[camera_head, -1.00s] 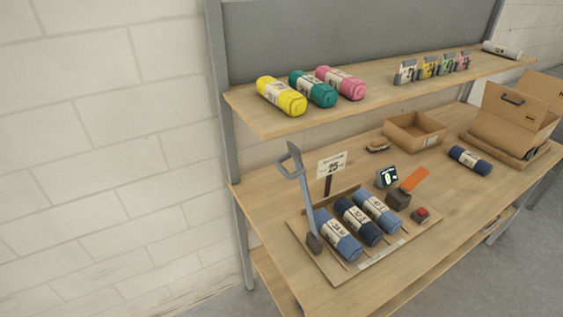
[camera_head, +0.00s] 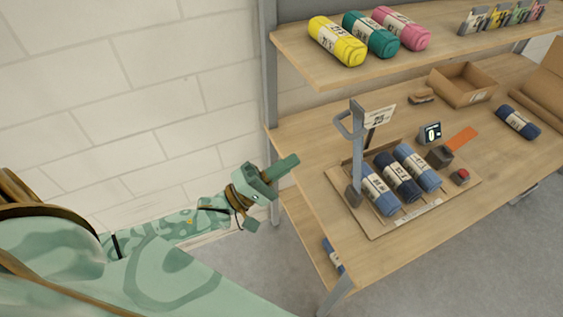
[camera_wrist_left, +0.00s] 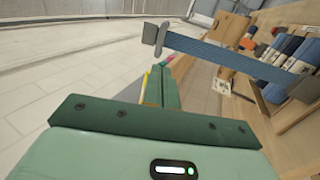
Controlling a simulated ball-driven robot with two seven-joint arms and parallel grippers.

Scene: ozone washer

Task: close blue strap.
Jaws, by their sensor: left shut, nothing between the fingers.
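The blue strap (camera_head: 357,145) stands upright from a dark block at the left end of a wooden board (camera_head: 385,232). It has a grey loop handle at its top. In the left wrist view the strap (camera_wrist_left: 230,53) stretches across the upper part, past my fingertips. Three blue rolls with pale labels (camera_head: 403,176) lie side by side on the board, right of the strap. My left gripper (camera_head: 293,161) is shut and empty, left of the strap and apart from it. Its fingers also show in the left wrist view (camera_wrist_left: 161,86). My right gripper is not in view.
The table (camera_head: 320,160) has a shelf (camera_head: 310,75) above it with yellow, teal and pink rolls (camera_head: 370,35). A price sign (camera_head: 380,117), a small display (camera_head: 430,132) and a red button (camera_head: 460,177) stand near the board. The space between my gripper and the strap looks clear.

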